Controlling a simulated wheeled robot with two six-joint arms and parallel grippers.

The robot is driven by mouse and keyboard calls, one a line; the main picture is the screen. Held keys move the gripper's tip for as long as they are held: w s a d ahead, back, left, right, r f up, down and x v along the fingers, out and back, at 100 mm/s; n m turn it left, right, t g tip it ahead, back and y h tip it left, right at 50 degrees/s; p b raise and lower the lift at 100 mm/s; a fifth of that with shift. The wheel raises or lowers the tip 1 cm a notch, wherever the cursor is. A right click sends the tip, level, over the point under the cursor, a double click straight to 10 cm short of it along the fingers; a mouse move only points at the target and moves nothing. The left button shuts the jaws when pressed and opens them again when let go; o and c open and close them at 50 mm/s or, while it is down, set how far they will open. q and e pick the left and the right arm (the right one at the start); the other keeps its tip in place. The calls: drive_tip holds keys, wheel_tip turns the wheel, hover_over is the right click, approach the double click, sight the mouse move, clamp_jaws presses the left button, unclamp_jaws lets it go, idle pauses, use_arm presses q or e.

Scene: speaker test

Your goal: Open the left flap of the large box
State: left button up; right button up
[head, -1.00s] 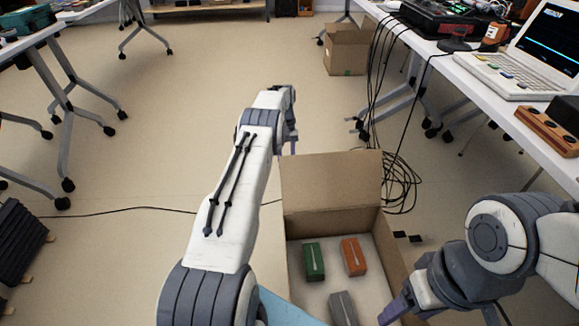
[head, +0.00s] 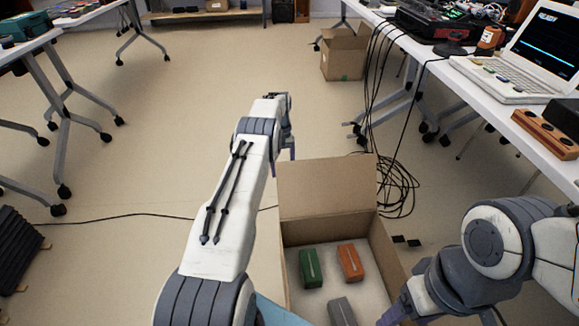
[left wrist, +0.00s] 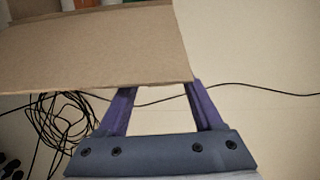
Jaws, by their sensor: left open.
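The large cardboard box (head: 388,262) stands open at the lower middle of the head view. Its far flap (head: 325,186) stands up. My arm covers the left side, so I cannot make out the left flap there. My left gripper (head: 284,146) is beyond the box, near the far flap's upper left corner. In the left wrist view my open left gripper (left wrist: 163,90) has its fingertips at the edge of a cardboard flap (left wrist: 95,50). I cannot tell whether they touch it. My right gripper (head: 390,314) is at the box's right wall; its jaw opening is unclear.
A green block (head: 310,268), an orange block (head: 350,262) and a grey block (head: 342,311) lie inside the box. Black cables (head: 398,190) coil on the floor right of the far flap. A table (head: 480,85) with a laptop stands at right. Floor at left is mostly clear.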

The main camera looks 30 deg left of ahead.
use_arm(q)
wheel_tip(320, 180, up, 5)
drive_tip(key=shift+d+f+p, duration=0.15)
drive_tip(key=shift+f+p, duration=0.05)
drive_tip(key=shift+p, duration=0.95)
drive_tip(key=s+d+r+p, duration=0.1)
drive_tip(key=d+r+p, duration=0.2)
drive_tip(key=d+r, duration=0.3)
drive_tip(key=d, duration=0.5)
drive_tip(key=shift+d+p, duration=0.15)
drive_tip(key=shift+p, duration=0.25)
drive_tip(key=shift+c, duration=0.3)
